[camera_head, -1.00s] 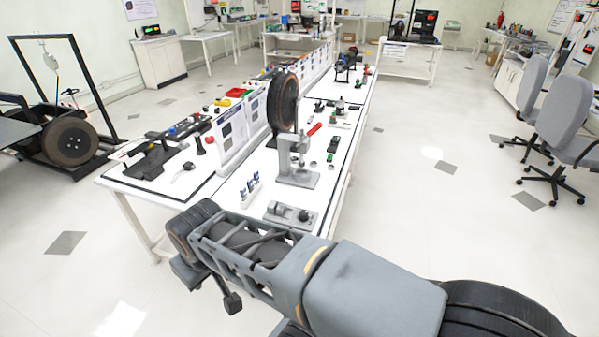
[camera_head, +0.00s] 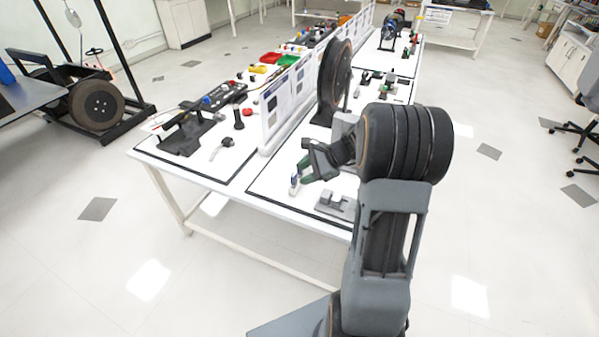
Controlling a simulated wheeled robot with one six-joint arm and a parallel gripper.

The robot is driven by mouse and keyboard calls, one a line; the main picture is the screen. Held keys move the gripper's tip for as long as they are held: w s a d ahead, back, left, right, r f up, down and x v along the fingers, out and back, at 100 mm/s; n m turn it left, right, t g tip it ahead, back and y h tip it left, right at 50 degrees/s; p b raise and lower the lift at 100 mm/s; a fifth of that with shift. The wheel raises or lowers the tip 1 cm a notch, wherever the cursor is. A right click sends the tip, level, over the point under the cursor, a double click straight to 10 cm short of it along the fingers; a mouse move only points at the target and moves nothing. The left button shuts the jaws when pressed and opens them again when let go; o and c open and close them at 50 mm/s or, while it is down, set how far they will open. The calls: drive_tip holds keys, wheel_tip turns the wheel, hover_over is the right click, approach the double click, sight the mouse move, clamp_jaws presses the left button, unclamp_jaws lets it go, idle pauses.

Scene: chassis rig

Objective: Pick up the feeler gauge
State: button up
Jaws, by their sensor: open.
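My gripper (camera_head: 308,168) is open at the end of my raised arm, over the near end of the workbench (camera_head: 262,233). Its jaws are small and partly hidden by the wrist. A green piece shows at the jaws, and I cannot tell whether it is part of the gripper or a thing behind it. I cannot surely pick out the feeler gauge. A small silver tool with a dark end (camera_head: 223,147) lies on the bench's left half, apart from my gripper, and may be it. My arm hides part of the bench's right half.
A small white and blue item (camera_head: 295,184) stands just below my gripper. A grey metal block (camera_head: 336,204) lies near the front edge. A tall dark wheel (camera_head: 334,77) and an upright panel (camera_head: 284,97) divide the bench. A black fixture (camera_head: 187,130) lies at left.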

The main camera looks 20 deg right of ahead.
sight(300, 173)
drive_tip(key=w+d+f+m+t, duration=0.5)
drive_tip(key=d+f+m, duration=0.2)
drive_tip(key=d+m, duration=0.3)
drive_tip(key=shift+n+t+y, duration=0.3)
drive_tip(key=shift+n, duration=0.2)
drive_tip(key=x, duration=0.6)
drive_tip(key=shift+w+d+f, duration=0.15)
drive_tip(key=shift+w+f, duration=0.1)
drive_tip(key=shift+w, duration=0.15)
drive_tip(key=shift+p+x, duration=0.7)
drive_tip(key=shift+x, duration=2.3)
drive_tip(key=c, duration=0.7)
drive_tip(key=shift+r, duration=0.1)
